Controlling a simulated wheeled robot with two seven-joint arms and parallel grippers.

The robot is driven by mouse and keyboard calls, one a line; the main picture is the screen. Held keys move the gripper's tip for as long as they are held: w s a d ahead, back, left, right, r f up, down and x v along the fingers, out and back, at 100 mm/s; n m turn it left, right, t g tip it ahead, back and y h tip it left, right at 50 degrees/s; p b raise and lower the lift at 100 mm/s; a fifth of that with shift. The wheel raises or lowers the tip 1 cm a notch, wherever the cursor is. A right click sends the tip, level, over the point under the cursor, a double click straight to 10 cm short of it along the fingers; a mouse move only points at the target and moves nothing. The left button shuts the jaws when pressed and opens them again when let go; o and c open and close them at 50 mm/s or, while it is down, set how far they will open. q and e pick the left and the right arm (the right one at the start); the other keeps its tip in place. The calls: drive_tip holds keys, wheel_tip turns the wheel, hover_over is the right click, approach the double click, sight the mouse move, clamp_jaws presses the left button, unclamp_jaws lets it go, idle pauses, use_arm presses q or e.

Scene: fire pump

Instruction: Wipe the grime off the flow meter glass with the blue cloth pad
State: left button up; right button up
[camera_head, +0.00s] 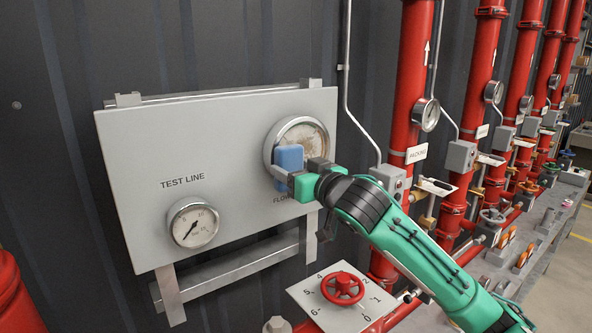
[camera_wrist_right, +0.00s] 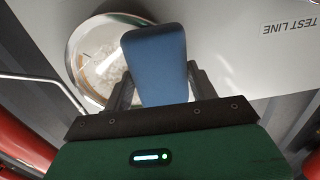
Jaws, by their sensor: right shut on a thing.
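The flow meter (camera_head: 303,130) is the larger round gauge at the upper right of the grey panel. Brownish grime shows on its glass, also in the right wrist view (camera_wrist_right: 95,68). My right gripper (camera_head: 297,180) is shut on the blue cloth pad (camera_head: 288,159) and holds it in front of the gauge's lower left part. In the right wrist view the pad (camera_wrist_right: 156,62) stands between the two fingers and overlaps the gauge's edge. I cannot tell whether the pad touches the glass. Part of the gauge is hidden behind pad and gripper. My left gripper is not in view.
The grey panel (camera_head: 150,140) also carries a smaller test line gauge (camera_head: 194,224) at lower left. A red valve wheel (camera_head: 342,288) on a numbered plate stands below. Red pipes (camera_head: 413,80) with gauges and valves line the right.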

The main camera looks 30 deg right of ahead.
drive_tip(key=shift+w, duration=0.5)
